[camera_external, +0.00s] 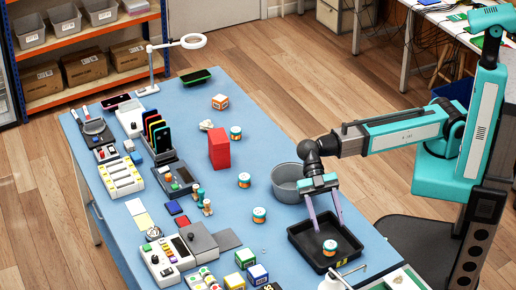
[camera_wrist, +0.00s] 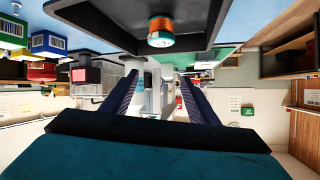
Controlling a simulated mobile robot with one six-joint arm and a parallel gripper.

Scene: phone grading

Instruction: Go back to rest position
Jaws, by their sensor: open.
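My gripper (camera_external: 330,226) is open, with its two fingers pointing down over the black tray (camera_external: 300,243) in the external view. Nothing shows between the fingers. A small can with a teal and orange band (camera_external: 330,247) stands in the tray, just below and in front of the fingertips, and looks apart from them. In the wrist view, which looks upside down, the spread fingers (camera_wrist: 159,78) have an empty gap between them. The same can (camera_wrist: 161,32) and the dark tray (camera_wrist: 95,38) appear at the top of that view.
A grey bowl (camera_external: 287,184) stands close behind my gripper. A red block (camera_external: 219,149) and several similar cans stand on the blue table (camera_external: 270,130). Phones, devices and small boxes crowd its left and front. The space above the tray looks clear.

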